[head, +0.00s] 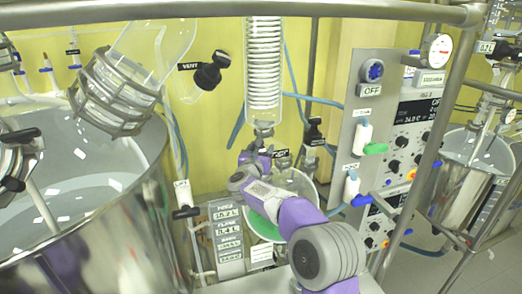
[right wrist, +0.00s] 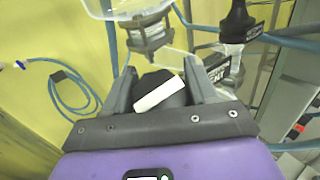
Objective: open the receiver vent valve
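The receiver vent valve shows in the right wrist view as a round black knob (right wrist: 160,92) with a white bar slanting across its face. My right gripper (right wrist: 161,75) has one finger on each side of this knob, and the knob fills the gap. Part of a label reading "VENT" (right wrist: 216,72) shows behind the right finger. In the head view my right gripper (head: 243,172) is at the receiver vessel (head: 297,183), below the coiled glass condenser (head: 263,65); my purple arm hides much of the vessel, and the knob is hidden there. My left gripper is not in view.
A second black knob (head: 208,76) beside a "VENT" label (head: 188,66) is higher up. A large steel vessel (head: 110,240) fills the left. A control panel (head: 405,130) and slanting metal rail (head: 425,150) stand right. Blue hoses (right wrist: 75,90) hang near the gripper.

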